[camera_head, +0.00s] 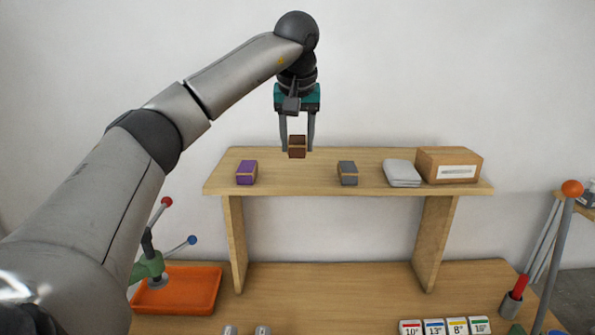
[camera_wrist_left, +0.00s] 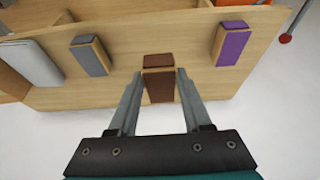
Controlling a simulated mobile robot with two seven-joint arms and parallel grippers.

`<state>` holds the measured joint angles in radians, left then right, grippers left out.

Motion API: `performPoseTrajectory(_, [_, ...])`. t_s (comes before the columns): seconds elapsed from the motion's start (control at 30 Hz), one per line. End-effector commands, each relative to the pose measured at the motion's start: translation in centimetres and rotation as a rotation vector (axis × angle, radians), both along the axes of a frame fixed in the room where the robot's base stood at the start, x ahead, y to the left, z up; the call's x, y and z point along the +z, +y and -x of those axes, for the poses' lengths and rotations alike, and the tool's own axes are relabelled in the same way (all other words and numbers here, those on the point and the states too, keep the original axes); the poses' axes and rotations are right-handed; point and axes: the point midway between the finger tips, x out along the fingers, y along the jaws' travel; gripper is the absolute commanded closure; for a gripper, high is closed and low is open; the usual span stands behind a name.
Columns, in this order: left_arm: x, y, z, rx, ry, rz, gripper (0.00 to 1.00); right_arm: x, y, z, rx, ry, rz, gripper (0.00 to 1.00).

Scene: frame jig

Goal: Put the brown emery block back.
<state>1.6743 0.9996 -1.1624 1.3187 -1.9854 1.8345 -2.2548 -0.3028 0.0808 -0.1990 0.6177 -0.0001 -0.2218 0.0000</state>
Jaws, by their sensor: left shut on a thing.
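The brown emery block (camera_head: 298,147) is between the fingers of my left gripper (camera_head: 297,143), over the wooden shelf (camera_head: 270,185). It also shows in the left wrist view (camera_wrist_left: 160,80) between the two fingertips (camera_wrist_left: 160,84). My left gripper points down and is shut on the block. I cannot tell whether the block touches the shelf top. A purple block (camera_head: 247,172) stands on the shelf to the left, and a grey block (camera_head: 347,173) to the right, with bare shelf between them. My right gripper is not in view.
A folded grey cloth (camera_head: 402,173) and a cardboard box (camera_head: 448,165) sit at the shelf's right end. Below are an orange tray (camera_head: 180,290), a green clamp with coloured knobs (camera_head: 150,268), several numbered cards (camera_head: 445,327) and a red-handled tool in a cup (camera_head: 515,297). The wall stands behind.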

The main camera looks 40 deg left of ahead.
Motion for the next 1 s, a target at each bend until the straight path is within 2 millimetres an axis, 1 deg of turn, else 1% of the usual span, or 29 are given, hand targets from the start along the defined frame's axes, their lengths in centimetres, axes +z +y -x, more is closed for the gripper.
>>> performPoseTrajectory(0.03, [-0.8, 0.1, 0.0, 0.001, 0.000, 0.000, 1.00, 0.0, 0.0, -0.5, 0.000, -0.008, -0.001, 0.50])
performPoseTrajectory(0.1, [-1.3, 0.0, 0.0, 0.000, -0.001, -0.001, 1.00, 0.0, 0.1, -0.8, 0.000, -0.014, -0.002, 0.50])
performPoseTrajectory(0.27, [-2.3, 0.0, 0.0, 0.000, 0.001, -0.001, 1.00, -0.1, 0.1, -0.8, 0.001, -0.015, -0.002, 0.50])
performPoseTrajectory(0.5, [-5.7, 0.0, 0.0, 0.000, 0.001, -0.001, 1.00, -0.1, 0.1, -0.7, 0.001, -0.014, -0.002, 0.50])
performPoseTrajectory(0.77, [-5.8, 0.0, 0.0, 0.001, -0.002, 0.000, 1.00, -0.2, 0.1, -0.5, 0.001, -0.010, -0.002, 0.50])
performPoseTrajectory(0.9, [-6.2, 0.0, 0.0, 0.001, -0.001, 0.000, 1.00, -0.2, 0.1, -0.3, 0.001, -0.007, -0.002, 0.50])
performPoseTrajectory(0.93, [-6.1, 0.0, 0.0, 0.001, -0.002, 0.000, 0.48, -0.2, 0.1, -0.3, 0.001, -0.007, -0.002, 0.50])
performPoseTrajectory(1.0, [-6.1, 0.0, 0.0, 0.001, -0.002, 0.000, 0.40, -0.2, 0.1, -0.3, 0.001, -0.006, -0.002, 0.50])
